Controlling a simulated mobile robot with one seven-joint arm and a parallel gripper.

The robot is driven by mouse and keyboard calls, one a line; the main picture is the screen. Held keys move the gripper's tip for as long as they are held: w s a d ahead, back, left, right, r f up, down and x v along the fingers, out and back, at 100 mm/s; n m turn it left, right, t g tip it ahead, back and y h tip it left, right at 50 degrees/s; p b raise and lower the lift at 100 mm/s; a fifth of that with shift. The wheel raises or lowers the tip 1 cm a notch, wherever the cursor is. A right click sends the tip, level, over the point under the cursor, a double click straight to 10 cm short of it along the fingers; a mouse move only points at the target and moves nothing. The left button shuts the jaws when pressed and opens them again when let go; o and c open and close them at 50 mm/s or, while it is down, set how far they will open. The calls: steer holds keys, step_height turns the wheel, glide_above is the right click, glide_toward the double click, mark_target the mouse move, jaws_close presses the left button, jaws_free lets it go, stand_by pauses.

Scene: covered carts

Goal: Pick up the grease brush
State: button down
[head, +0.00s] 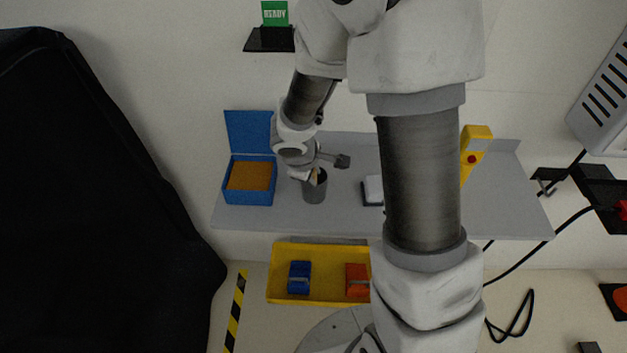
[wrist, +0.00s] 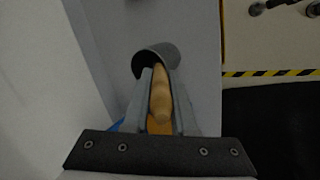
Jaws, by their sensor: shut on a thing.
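The grease brush shows its tan wooden handle in the wrist view (wrist: 160,95). My gripper (wrist: 160,78) is shut on this handle, one grey finger on each side. A dark grey cup (wrist: 158,52) is just beyond the fingertips. In the head view the cup (head: 314,191) stands on the grey shelf, with my gripper (head: 312,174) at its mouth. A small tan piece of the handle (head: 315,177) shows there. The brush's far end is hidden by the cup and fingers, so I cannot tell how deep it sits.
A blue open-lidded box (head: 249,198) stands left of the cup on the grey shelf (head: 345,222). A small black-and-white block (head: 372,191) sits to the right. A yellow tray (head: 330,291) with blue and orange items is below. A yellow device (head: 472,150) stands farther right.

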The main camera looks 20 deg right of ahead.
step_height(320, 180, up, 10)
steer(key=p, duration=0.3)
stand_by(0.3)
steer(key=shift+a, duration=0.1)
stand_by(2.1)
